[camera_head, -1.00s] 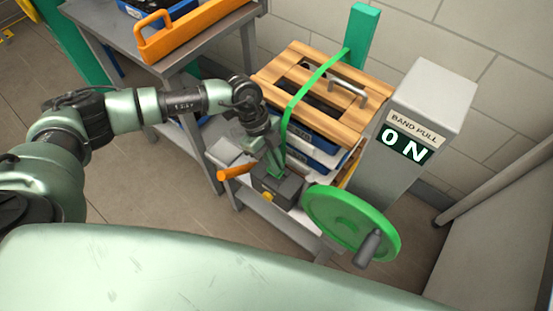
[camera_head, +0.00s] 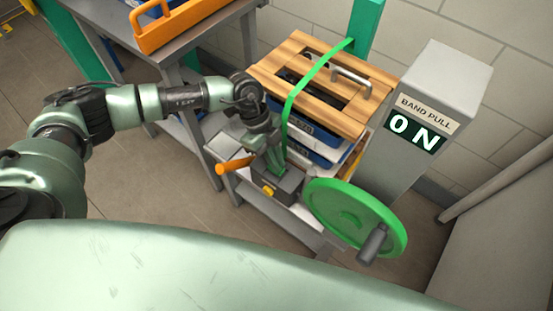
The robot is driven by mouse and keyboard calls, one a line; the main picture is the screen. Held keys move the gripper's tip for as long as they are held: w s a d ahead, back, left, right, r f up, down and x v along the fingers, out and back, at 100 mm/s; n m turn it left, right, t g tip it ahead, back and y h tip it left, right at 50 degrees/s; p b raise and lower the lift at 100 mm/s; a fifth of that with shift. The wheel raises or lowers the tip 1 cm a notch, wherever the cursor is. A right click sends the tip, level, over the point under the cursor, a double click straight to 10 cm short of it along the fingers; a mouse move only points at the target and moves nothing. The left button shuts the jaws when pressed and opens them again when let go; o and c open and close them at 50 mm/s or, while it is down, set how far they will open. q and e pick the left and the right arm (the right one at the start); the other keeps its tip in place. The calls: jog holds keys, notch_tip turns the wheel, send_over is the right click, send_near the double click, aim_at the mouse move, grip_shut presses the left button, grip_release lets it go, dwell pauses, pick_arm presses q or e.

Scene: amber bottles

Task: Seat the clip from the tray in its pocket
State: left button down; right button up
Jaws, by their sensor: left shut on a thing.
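My left gripper (camera_head: 274,158) reaches down at the strap side of the stack, just above a dark block (camera_head: 288,186) with a yellow button. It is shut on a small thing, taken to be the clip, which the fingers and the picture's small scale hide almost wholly. A green band (camera_head: 293,95) runs over the wooden top frame (camera_head: 290,68) and down beside the gripper to the block. I cannot tell the clip's pocket apart, nor whether the clip touches the block. My right gripper is out of view.
A green handwheel (camera_head: 340,205) with a dark knob stands right of the block. An orange handle (camera_head: 235,163) sticks out left of it. A grey post (camera_head: 435,85) reads "BAND PULL" and "ON". An orange tray (camera_head: 185,30) sits on the grey table at upper left.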

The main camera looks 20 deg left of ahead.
pick_arm(q)
jog(key=shift+f+b, duration=0.4)
jog(key=shift+f, duration=0.4)
jog(key=c, duration=1.5)
grip_release()
jog(key=shift+r, duration=0.1)
jog(key=v, duration=0.7)
jog(key=shift+a+r, duration=0.1)
jog(key=shift+r, duration=0.2)
